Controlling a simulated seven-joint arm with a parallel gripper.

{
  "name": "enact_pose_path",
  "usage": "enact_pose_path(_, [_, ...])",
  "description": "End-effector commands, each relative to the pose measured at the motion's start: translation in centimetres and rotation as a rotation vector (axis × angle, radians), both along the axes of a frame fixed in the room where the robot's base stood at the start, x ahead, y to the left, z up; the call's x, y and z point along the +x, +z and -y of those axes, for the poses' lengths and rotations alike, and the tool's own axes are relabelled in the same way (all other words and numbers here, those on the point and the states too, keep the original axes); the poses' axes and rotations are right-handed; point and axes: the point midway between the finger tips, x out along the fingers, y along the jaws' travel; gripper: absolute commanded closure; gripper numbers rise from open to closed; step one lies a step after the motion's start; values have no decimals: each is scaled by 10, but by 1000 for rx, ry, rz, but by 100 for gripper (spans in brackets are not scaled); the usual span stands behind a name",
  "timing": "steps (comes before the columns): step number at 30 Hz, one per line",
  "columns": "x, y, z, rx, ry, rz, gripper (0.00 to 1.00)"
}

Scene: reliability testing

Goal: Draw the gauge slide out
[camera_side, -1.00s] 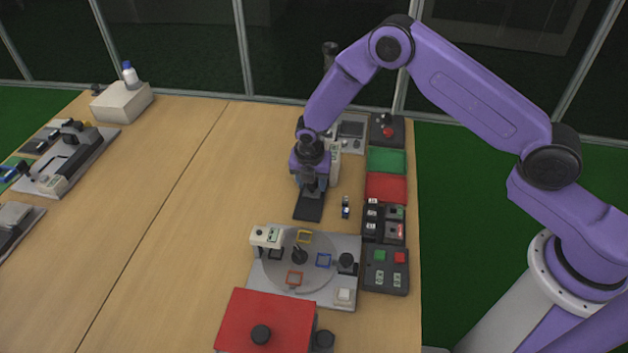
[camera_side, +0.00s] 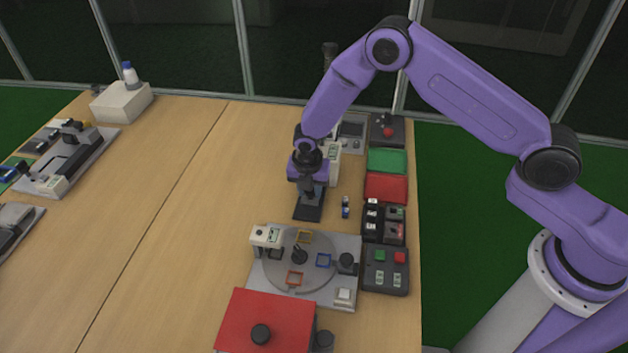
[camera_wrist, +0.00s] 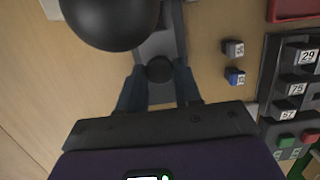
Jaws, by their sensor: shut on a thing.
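The gauge slide (camera_side: 308,213) is a dark flat plate on the wooden table, below my gripper in the side view. In the wrist view the slide (camera_wrist: 158,43) looks grey and carries a round dark knob (camera_wrist: 159,69). My gripper (camera_side: 308,194) points down at it, and in the wrist view my gripper (camera_wrist: 160,87) has one finger on each side of the knob, shut on it. The gauge body (camera_side: 333,165) is a pale upright with a label, partly hidden behind my arm. A big dark ball (camera_wrist: 110,18) covers part of the slide's far end in the wrist view.
Two small labelled blocks (camera_wrist: 235,76) lie right of the slide. Beyond them are a red tray (camera_side: 387,187), a green tray (camera_side: 387,160) and dark labelled boxes (camera_side: 385,222). A turntable fixture (camera_side: 330,290) stands in front. The table left of the slide is clear.

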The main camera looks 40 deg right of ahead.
Motion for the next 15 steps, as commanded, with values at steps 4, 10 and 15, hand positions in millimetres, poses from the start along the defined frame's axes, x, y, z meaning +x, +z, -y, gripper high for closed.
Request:
enact_pose_path(4, [-9,0,-10,-1,4,-1,81])
enact_pose_path(10, [-20,0,-20,0,3,0,81])
enact_pose_path(15, [-29,0,-30,0,4,0,81])
